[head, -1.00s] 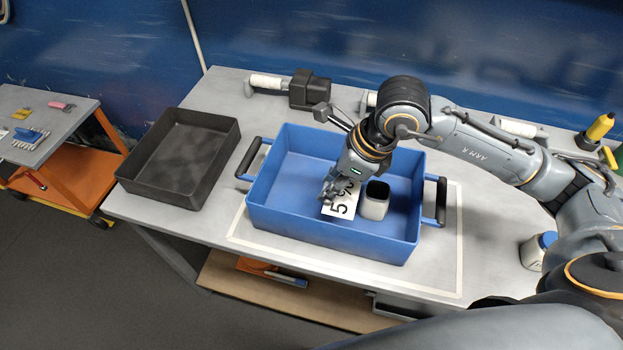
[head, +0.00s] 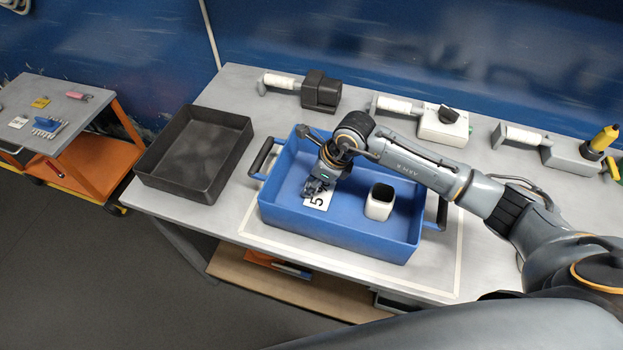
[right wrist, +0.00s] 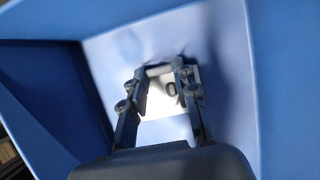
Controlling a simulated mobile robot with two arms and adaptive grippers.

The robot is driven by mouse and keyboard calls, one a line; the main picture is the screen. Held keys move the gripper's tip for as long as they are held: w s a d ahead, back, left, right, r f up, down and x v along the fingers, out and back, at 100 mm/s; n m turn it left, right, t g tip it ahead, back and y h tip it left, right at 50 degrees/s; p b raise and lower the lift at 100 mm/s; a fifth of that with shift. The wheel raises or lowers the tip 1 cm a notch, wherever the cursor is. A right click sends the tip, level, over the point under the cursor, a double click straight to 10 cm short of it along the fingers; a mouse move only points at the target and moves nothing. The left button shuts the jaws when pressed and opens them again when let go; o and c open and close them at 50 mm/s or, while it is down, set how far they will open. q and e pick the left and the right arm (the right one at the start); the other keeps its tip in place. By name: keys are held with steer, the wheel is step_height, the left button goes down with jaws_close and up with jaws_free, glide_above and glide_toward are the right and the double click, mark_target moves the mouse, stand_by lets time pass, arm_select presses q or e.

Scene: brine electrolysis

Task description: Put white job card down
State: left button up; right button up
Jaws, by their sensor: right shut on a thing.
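The white job card (head: 318,199) with a dark "5" is inside the blue crate (head: 335,235), left of its middle. My right gripper (head: 313,188) is over the card and shut on it. In the right wrist view the card (right wrist: 165,103) shows between the two fingers of the gripper (right wrist: 163,72), with a dark round figure on it. Whether the card touches the crate floor I cannot tell. The gripper hides the card's upper part in the head view. My left gripper is not in view.
A white square cup (head: 380,203) with a dark inside stands in the crate, right of the card. An empty black tray (head: 192,190) lies left of the crate. Devices with white cylinders (head: 283,82) line the table's back. A cart (head: 75,125) stands at far left.

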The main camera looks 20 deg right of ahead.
mark_target(329, 195)
steer(key=shift+f, duration=0.15)
steer(key=o, duration=0.9)
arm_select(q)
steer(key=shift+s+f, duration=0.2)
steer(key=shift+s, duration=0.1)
arm_select(e)
steer(key=shift+r, duration=0.25)
steer(key=shift+d+r, duration=0.1)
steer(key=shift+r, duration=0.1)
arm_select(q)
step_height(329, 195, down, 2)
steer(key=b, duration=0.2)
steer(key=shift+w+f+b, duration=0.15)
steer(key=shift+b, duration=0.15)
arm_select(e)
steer(key=v, duration=1.1)
steer(key=shift+s+r, duration=0.1)
steer(key=shift+r, duration=0.15)
